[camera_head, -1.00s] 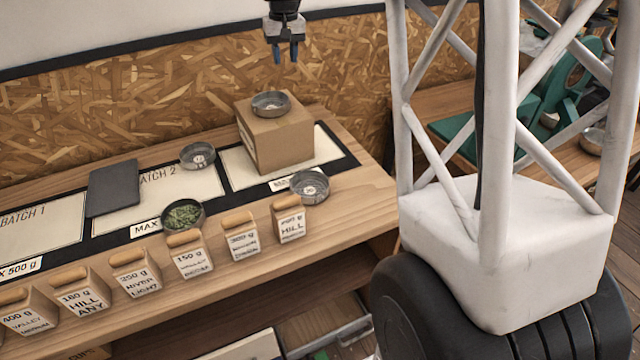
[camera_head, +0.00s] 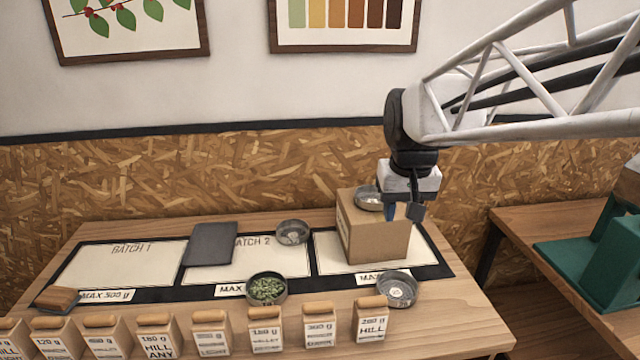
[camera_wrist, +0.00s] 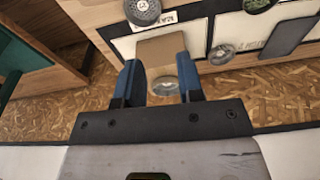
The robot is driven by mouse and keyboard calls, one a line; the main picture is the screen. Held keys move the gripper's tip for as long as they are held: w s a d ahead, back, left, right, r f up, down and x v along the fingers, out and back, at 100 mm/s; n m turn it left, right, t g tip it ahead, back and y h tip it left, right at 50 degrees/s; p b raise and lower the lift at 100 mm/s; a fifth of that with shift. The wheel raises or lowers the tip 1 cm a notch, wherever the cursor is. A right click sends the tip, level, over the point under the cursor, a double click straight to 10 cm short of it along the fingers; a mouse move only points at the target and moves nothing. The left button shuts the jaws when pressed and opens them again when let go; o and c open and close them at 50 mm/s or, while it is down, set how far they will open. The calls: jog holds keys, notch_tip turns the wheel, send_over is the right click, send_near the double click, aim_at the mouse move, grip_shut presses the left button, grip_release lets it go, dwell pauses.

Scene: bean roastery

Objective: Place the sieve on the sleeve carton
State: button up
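The sleeve carton (camera_head: 378,242) is a plain brown box on the right-hand mat. A round metal dish (camera_head: 369,198) rests on its top; it also shows between my fingers in the wrist view (camera_wrist: 165,86). A similar round dish (camera_head: 397,289) lies in front of the carton; its floor looks speckled in the wrist view (camera_wrist: 142,11). I cannot tell for certain which is the sieve. My gripper (camera_head: 402,212) is open and empty, fingers down, just right of the dish on the carton. The wrist view shows its two blue fingers (camera_wrist: 158,68) apart.
Another metal dish (camera_head: 292,232) stands at the back of the batch 2 mat, and one with green beans (camera_head: 267,289) in front. A dark flat slab (camera_head: 210,244) lies left. Several labelled bags (camera_head: 370,320) line the front edge. A second table (camera_head: 560,230) is at right.

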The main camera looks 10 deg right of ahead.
jog(key=s+a+f, duration=0.1)
jog(key=s+f, duration=0.2)
jog(key=s, duration=0.5)
jog(key=s+a+f, duration=0.1)
jog(key=s+f, duration=0.2)
jog(key=s, duration=0.6)
jog(key=shift+a+f+n+t, duration=0.15)
jog(key=shift+a+n+t, duration=0.15)
jog(key=shift+a+t, duration=0.1)
